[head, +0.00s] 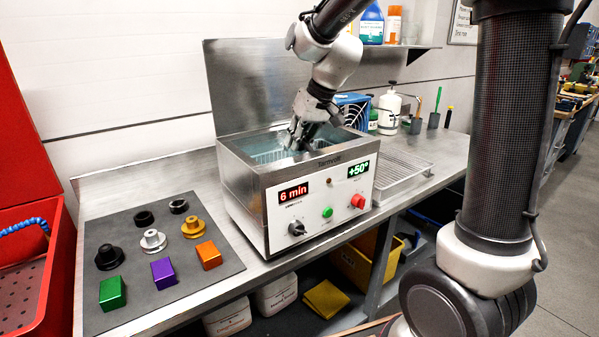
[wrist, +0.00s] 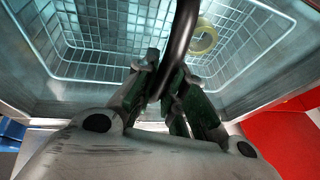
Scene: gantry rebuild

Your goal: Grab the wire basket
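The white wire basket (head: 268,157) sits down in the open tank of the cleaning machine (head: 262,205), partly hidden by my arm. In the wrist view the basket (wrist: 95,75) fills the upper part, with a pale yellow ring (wrist: 203,40) lying inside. Its thick black handle (wrist: 183,35) runs down between my fingers. My gripper (wrist: 170,80) is over the tank, its dark green fingers closed in on both sides of the handle. In the head view my gripper (head: 303,138) dips into the tank opening, and its fingertips are hard to make out.
A metal splash panel (head: 255,85) stands behind the machine. A drain rack (head: 403,170) lies to its right. A grey mat (head: 150,255) with several coloured blocks and knobs is at left. Bottles (head: 389,110) stand behind the rack, and a shelf (head: 400,50) is above.

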